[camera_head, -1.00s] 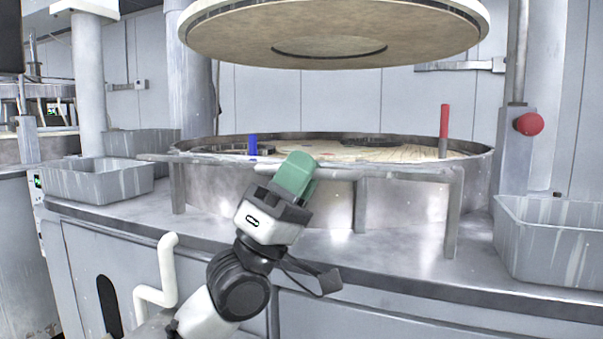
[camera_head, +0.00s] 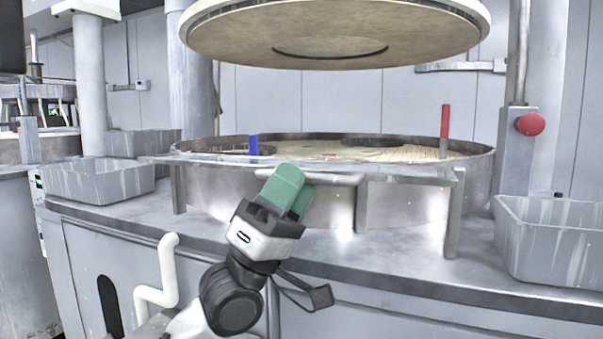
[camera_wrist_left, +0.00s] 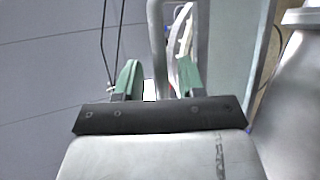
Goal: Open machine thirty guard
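The machine's guard (camera_head: 411,171) is a low, see-through panel with a metal edge along the front of the round polishing platen (camera_head: 400,154). A grey handle bar (camera_head: 335,179) runs along its front. My left gripper (camera_head: 289,188), with green fingers, is just in front of the bar's left part and overlaps it in the head view. In the left wrist view the fingers (camera_wrist_left: 160,78) are apart, with a grey bar (camera_wrist_left: 156,45) showing beyond and between them. I cannot tell whether they touch it. No machine number is legible. My right gripper is not in view.
A large round upper plate (camera_head: 330,45) hangs above the platen. Grey bins stand at the left (camera_head: 98,182) and right (camera_head: 550,240) of the counter. A red button (camera_head: 529,123) is on the right column.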

